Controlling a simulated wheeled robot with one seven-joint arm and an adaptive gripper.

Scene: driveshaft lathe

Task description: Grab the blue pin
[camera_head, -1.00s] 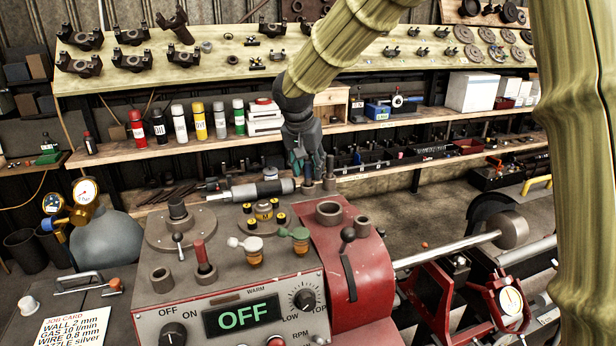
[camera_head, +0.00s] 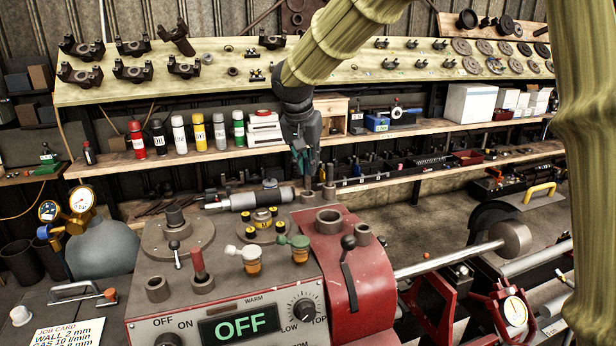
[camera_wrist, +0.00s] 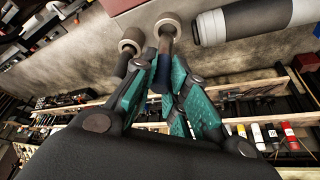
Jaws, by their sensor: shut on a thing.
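The blue pin (camera_wrist: 156,79) shows as a narrow dark-blue strip between my fingers in the wrist view. A grey-brown shaft (camera_wrist: 164,48) runs on from it toward a round holder; I cannot tell whether its end still sits in the holder. My gripper (camera_wrist: 164,68) has teal finger pads and is shut on the pin from both sides. In the head view my gripper (camera_head: 309,178) points down behind the lathe headstock, and its fingers mostly hide the pin.
A second pin (camera_head: 329,173) stands just right of my gripper. A grey cylindrical tool (camera_head: 258,198) lies close on the left. The red headstock cover (camera_head: 335,250) is in front. A shelf with several bottles (camera_head: 199,132) runs behind.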

